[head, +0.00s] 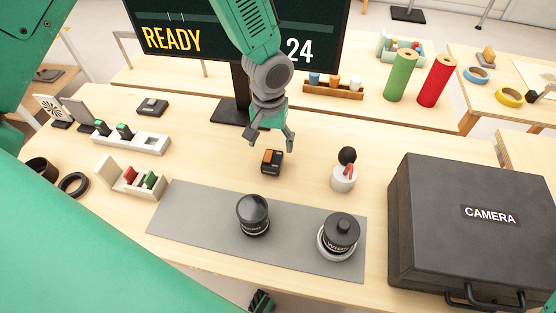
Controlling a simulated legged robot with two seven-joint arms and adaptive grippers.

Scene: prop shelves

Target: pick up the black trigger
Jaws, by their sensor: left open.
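A small black device with an orange patch on top, which looks like the black trigger (272,162), sits on the wooden table behind the grey mat. My left gripper (271,142) points down just above and behind it in the picture. Its fingers are spread and empty, one on each side of the trigger's line. I cannot tell the exact height of the fingertips, but they look apart from the trigger.
The grey mat (195,215) bears a black lens (253,215) and a second black cylinder (341,233). A black camera case (440,210) fills the right. A monitor (180,35) stands behind.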

